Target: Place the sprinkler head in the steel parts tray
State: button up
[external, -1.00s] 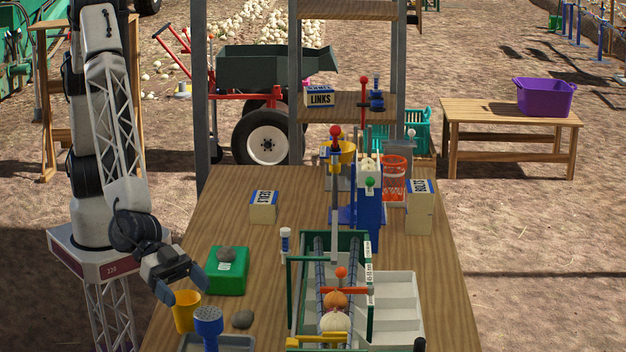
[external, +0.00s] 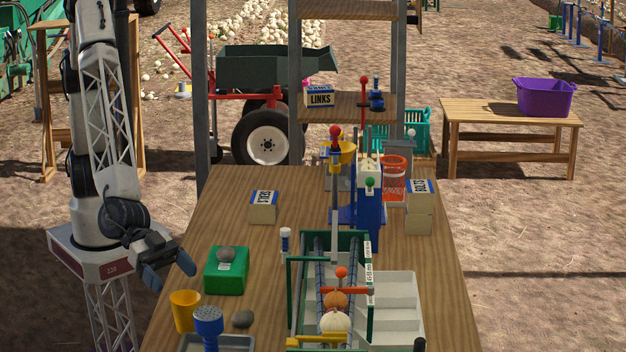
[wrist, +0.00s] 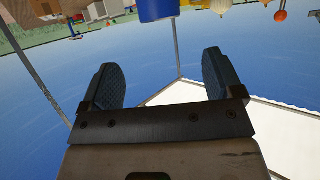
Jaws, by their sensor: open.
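The blue sprinkler head (external: 208,323), with a round dotted top, stands upright at the near left of the table. Its lower end appears to be inside the grey steel parts tray (external: 243,341), which the bottom picture edge cuts off. My gripper (external: 170,274) is open and empty, up and to the left of the sprinkler head and apart from it. In the wrist view my gripper (wrist: 162,80) shows two dark fingers spread wide with nothing between them.
A yellow cup (external: 184,312) stands just left of the sprinkler head. A green-framed roller sorter (external: 365,262) fills the right.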

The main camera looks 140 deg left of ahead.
jog(key=s+a+r+m+g+h, duration=0.1)
jog(key=s+a+r, duration=0.25)
jog(key=s, duration=0.25)
jog(key=s+a+r+g+h, duration=0.1)
jog(key=s+a+r+g, duration=0.15)
jog(key=s+r, duration=0.35)
jog(key=s+a+r+m+g+h, duration=0.1)
jog(key=s+a+r, duration=0.3)
jog(key=s, duration=0.3)
jog(key=s+a+g+y, duration=0.1)
jog(key=s+a+g, duration=0.2)
jog(key=s, duration=1.4)
jog(key=s+a+n+g+y, duration=0.1)
jog(key=s+a+g, duration=0.2)
jog(key=s+a, duration=0.6)
jog(key=s, duration=0.8)
jog(key=shift+s+a+r, duration=0.15)
jog(key=shift+a+r, duration=0.15)
jog(key=shift+a, duration=0.05)
